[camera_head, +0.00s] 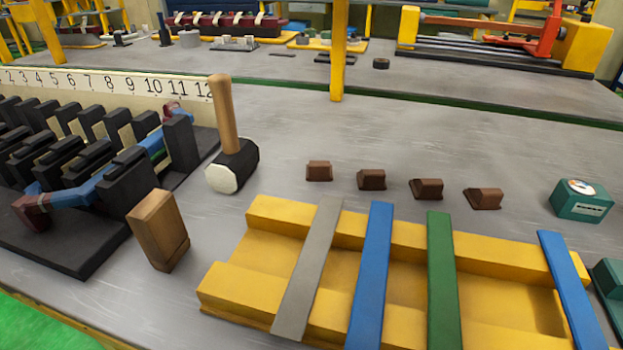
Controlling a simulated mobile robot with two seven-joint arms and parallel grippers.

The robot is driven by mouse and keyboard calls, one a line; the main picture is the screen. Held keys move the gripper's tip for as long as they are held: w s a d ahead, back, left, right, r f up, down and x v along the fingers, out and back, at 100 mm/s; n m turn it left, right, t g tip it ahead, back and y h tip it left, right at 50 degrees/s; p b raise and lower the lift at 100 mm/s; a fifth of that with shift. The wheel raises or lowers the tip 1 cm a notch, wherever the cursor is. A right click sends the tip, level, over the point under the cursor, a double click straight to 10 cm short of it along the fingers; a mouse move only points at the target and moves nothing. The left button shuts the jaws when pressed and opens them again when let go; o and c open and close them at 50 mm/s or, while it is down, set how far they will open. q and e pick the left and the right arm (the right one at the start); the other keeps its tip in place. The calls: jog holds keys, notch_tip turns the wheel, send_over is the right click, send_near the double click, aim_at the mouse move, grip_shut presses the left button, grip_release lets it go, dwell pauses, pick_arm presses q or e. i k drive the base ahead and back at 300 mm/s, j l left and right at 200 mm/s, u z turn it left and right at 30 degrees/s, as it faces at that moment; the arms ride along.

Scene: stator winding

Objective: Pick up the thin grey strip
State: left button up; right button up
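The thin grey strip (308,270) lies across the two raised rails of a yellow rack (262,285) at the front middle. It is the leftmost strip there, and both its ends rest on the rails. To its right lie a blue strip (372,275), a green strip (442,280) and another blue strip (572,288), spaced apart from it. Neither of my grippers shows in the head view.
A wooden block (158,230) stands left of the rack. A mallet (232,165) stands behind it with its handle up. Several brown wedges (371,180) and a green box (581,201) sit behind the rack. A black slotted stator (75,240) fills the left.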

aim_at(289, 324)
jog(key=i+j+z, duration=0.1)
jog(key=j+z, duration=0.15)
jog(key=z, duration=0.2)
jog(key=i+j+z, duration=0.1)
jog(key=j+z, duration=0.2)
jog(key=z, duration=0.15)
jog(key=j+z, duration=0.3)
jog(key=z, duration=0.15)
jog(key=j+z, duration=0.45)
jog(key=k+j+z, duration=0.1)
jog(key=z, duration=0.35)
jog(key=j, duration=0.1)
